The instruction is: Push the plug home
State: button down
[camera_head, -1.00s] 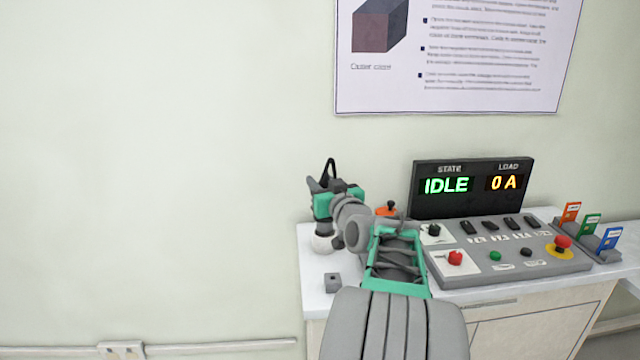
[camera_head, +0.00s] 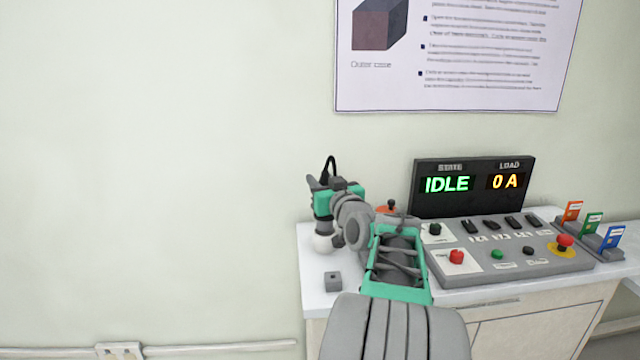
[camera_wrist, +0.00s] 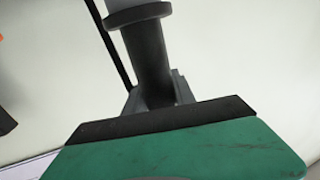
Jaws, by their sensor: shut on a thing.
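My gripper (camera_head: 324,186) is over the left end of the bench, with its jaws shut on the plug. In the wrist view, the plug (camera_wrist: 150,62) is a dark grey cylinder with a wider collar, and it stands out from between the fingers (camera_wrist: 152,98). A pale part shows beyond the collar at the top edge. A black cable loop (camera_head: 329,166) rises above my gripper in the head view. A white rounded thing (camera_head: 322,243) shows just below my gripper. I cannot tell whether it touches the plug or is part of it. No socket opening is clearly visible.
A small grey block (camera_head: 333,282) sits at the bench's front left. An orange piece with a black knob (camera_head: 390,208) is behind my arm. The control panel (camera_head: 505,262) and display (camera_head: 472,187), reading IDLE and 0 A, are right. Coloured cards (camera_head: 592,225) stand far right.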

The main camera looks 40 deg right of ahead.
aim_at(324, 223)
jog(key=shift+f+b, duration=2.2)
jog(key=shift+b, duration=0.2)
jog(key=c, duration=1.3)
grip_release()
jog(key=o, duration=0.4)
jog(key=shift+c, duration=0.2)
jog(key=v, duration=0.7)
jog(key=shift+s+a, duration=0.15)
jog(key=shift+s, duration=0.25)
